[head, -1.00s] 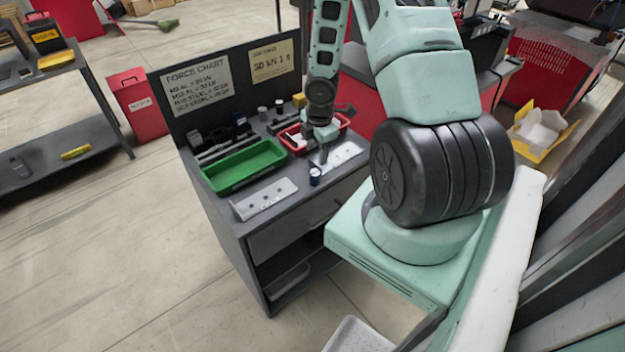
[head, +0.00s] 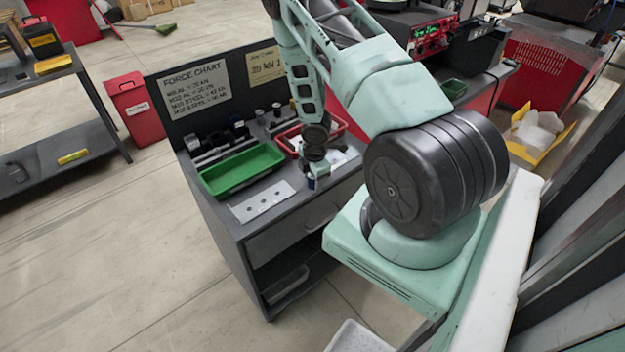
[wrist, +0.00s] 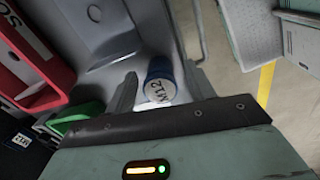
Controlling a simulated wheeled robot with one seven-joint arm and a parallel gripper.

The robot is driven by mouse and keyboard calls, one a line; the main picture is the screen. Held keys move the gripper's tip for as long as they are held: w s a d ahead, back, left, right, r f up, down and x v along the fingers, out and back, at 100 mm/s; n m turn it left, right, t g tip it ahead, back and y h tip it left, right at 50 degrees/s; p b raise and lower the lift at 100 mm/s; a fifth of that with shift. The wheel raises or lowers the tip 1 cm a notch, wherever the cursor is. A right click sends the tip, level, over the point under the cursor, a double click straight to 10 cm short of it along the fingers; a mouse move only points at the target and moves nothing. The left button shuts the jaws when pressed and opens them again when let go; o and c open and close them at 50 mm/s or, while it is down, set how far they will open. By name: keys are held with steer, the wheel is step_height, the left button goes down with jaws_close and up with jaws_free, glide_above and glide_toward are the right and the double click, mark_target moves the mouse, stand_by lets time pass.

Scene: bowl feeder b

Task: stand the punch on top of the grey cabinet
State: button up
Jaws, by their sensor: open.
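The punch, a short blue cylinder with a pale top marked M12, stands near the front edge of a dark grey bench cabinet (head: 225,235). In the head view only a bit of the blue punch (head: 311,184) shows below my gripper (head: 314,172). In the wrist view the punch (wrist: 160,82) is between the fingertips of my gripper (wrist: 157,88), which is open. I cannot tell whether a finger touches it. I cannot tell for sure whether this bench is the grey cabinet of the task.
A green tray (head: 243,187), a red tray (head: 338,120) and a light plate with holes (head: 262,211) lie on the bench. A signboard (head: 190,88) stands along its back. Several small cylinders stand behind the trays. A red bin (head: 133,108) stands left on the open floor.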

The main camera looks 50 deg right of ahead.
steer(key=shift+f, duration=0.15)
jaws_close()
